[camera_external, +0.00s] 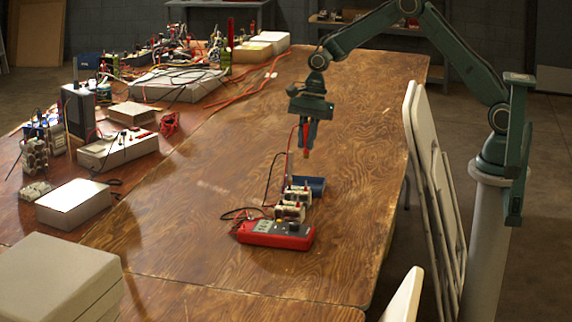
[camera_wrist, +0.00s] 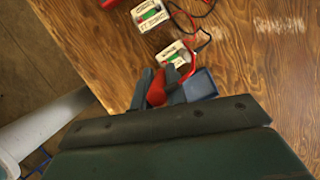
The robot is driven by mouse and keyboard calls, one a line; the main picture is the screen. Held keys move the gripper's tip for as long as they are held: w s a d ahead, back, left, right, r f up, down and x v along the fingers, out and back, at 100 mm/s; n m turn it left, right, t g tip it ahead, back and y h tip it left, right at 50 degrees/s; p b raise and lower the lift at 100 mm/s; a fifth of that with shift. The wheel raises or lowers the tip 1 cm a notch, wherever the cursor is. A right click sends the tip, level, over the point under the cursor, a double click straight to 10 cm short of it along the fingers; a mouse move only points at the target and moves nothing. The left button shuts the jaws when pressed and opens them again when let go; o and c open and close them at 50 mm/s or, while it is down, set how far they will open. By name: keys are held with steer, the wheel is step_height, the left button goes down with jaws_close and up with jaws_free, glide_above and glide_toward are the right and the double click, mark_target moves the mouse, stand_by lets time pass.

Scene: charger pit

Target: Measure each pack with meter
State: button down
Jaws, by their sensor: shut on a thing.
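My gripper (camera_external: 307,146) is shut on a red probe (camera_external: 306,155) and hangs above the table, over the far end of a row of items. The probe also shows in the wrist view (camera_wrist: 156,88) between the fingers. A red lead runs from it. The red meter (camera_external: 275,235) lies at the near end of the row, and its display cannot be read. Two pale packs stand beyond it, a nearer pack (camera_external: 289,212) and a farther pack (camera_external: 298,194). In the wrist view, the nearer pack (camera_wrist: 150,14) and farther pack (camera_wrist: 175,56) show green parts.
A blue block or holder (camera_external: 312,184) stands just past the packs, near my gripper. Black and red leads loop beside the row. Cluttered electronics and a white box (camera_external: 75,203) fill the left table. Folded chairs (camera_external: 428,150) lean at the right edge. The table's middle is clear.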

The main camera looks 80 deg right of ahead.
steer(key=shift+f, duration=0.15)
steer(key=shift+f, duration=2.85)
steer(key=shift+f, duration=0.95)
stand_by(1.2)
steer(key=c, duration=1)
jaws_free()
steer(key=shift+r, duration=0.1)
steer(key=shift+r, duration=3.7)
